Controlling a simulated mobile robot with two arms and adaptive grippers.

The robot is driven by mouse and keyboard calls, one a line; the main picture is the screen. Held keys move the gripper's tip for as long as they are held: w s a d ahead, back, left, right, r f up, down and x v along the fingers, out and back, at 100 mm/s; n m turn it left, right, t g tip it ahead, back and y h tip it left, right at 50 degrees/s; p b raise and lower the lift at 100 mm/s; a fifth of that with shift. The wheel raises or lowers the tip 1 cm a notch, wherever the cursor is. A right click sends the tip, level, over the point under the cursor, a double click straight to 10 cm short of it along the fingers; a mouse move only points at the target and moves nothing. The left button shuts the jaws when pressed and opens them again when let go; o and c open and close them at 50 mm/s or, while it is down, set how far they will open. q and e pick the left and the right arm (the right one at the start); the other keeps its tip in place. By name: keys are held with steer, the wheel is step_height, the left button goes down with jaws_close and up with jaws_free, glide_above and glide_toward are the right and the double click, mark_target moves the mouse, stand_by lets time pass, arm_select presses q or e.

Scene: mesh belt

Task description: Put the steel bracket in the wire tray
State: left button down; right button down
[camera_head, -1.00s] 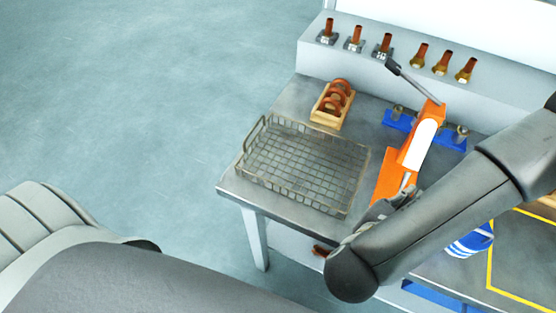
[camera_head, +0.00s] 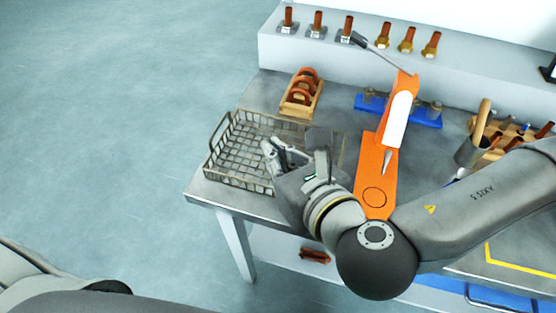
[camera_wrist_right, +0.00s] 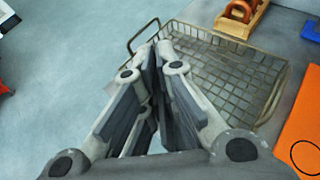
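The wire tray (camera_head: 226,178) is a mesh basket at the left end of the grey bench. It also shows in the right wrist view (camera_wrist_right: 225,72), and its visible mesh floor looks empty. My right gripper (camera_head: 272,153) is over the tray's front part, fingers pointing left. In the right wrist view its fingers (camera_wrist_right: 160,62) are close together around a narrow dark grey flat piece, which seems to be the steel bracket (camera_wrist_right: 151,80). The fingers hide most of it. I see no other bracket on the bench. My left gripper is out of view.
An orange fixture (camera_head: 376,165) with a lever stands right of the tray. Behind the tray is a wooden holder with brown rings (camera_head: 301,97). A blue base (camera_head: 425,119) and a raised shelf (camera_head: 330,55) with several bolt-like parts stand farther back. Floor lies left of the bench.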

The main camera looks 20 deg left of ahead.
steer(key=shift+w+a+r, duration=0.1)
steer(key=shift+r, duration=0.1)
steer(key=w+a+f, duration=0.1)
steer(key=w+f, duration=0.2)
steer(key=w, duration=0.1)
steer(key=w+a+f+p, duration=0.1)
steer(key=w+a+f, duration=0.1)
steer(key=w+f, duration=0.1)
steer(key=w+a+f, duration=0.2)
steer(key=w+f, duration=0.1)
steer(key=w, duration=0.2)
steer(key=shift+a+p, duration=0.2)
steer(key=shift+p, duration=0.15)
steer(key=shift+w+a+f, duration=0.1)
steer(key=shift+f, duration=0.05)
step_height(320, 180, down, 3)
steer(key=shift+w+p, duration=0.15)
steer(key=shift+p, duration=0.15)
steer(key=shift+f, duration=0.3)
